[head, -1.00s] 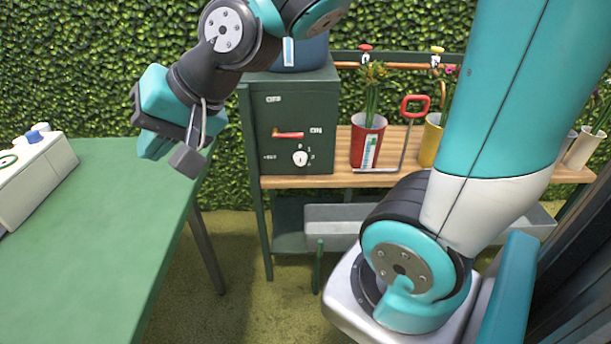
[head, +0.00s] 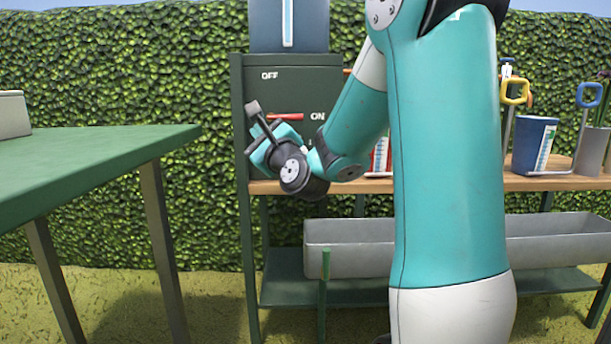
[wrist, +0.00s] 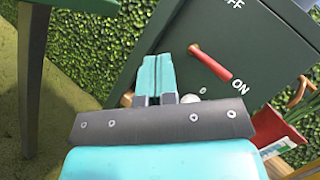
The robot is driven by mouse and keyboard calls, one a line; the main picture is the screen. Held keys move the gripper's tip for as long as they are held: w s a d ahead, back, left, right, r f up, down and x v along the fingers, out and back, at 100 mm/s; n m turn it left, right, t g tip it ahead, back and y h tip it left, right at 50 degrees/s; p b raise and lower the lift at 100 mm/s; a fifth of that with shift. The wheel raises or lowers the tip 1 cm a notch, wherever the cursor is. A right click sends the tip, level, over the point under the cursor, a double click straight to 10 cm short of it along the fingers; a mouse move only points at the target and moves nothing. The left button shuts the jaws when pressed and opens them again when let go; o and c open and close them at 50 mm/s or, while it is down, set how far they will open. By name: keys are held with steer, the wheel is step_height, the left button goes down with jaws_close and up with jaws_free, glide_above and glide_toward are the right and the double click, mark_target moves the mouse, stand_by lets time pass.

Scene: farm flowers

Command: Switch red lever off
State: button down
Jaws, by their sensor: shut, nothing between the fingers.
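The red lever (head: 286,117) lies about level on the front of a dark green box (head: 322,84), its free end towards the ON mark, with OFF printed above. In the wrist view the red lever (wrist: 211,63) runs from its pivot down to its tip beside ON. My gripper (head: 262,148) is in front of the box's lower left part, below the lever. In the wrist view my gripper (wrist: 155,62) has its teal fingers together and empty, left of the lever and apart from it in the picture. Its gap in depth to the box is unclear.
A wooden shelf (head: 458,182) carries the box and several pots, including a blue one (head: 534,144). A grey trough (head: 350,232) sits below. A green table (head: 90,150) stands at left, with a gap between it and the shelf. My arm hides part of the box's right side.

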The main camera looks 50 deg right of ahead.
mark_target(286, 117)
steer(key=s+d+f+m+g+h+b, duration=0.2)
steer(key=s+d+f+m+h+b, duration=0.4)
steer(key=d+f+m+h+b, duration=0.3)
steer(key=shift+s+d+f+m+h+b, duration=0.15)
steer(key=shift+d+f+m+h+b, duration=0.4)
steer(key=shift+m, duration=0.65)
steer(key=shift+d+r, duration=0.1)
steer(key=shift+d, duration=0.1)
steer(key=p+x, duration=1)
steer(key=p, duration=0.1)
steer(key=shift+r, duration=0.3)
steer(key=p, duration=0.1)
steer(key=r+p, duration=0.1)
steer(key=shift+w+r+p, duration=0.3)
steer(key=shift+r+p, duration=0.05)
steer(key=shift+p, duration=0.05)
steer(key=shift+w+r+p, duration=0.3)
steer(key=shift+r+p, duration=0.45)
steer(key=shift+p, duration=0.5)
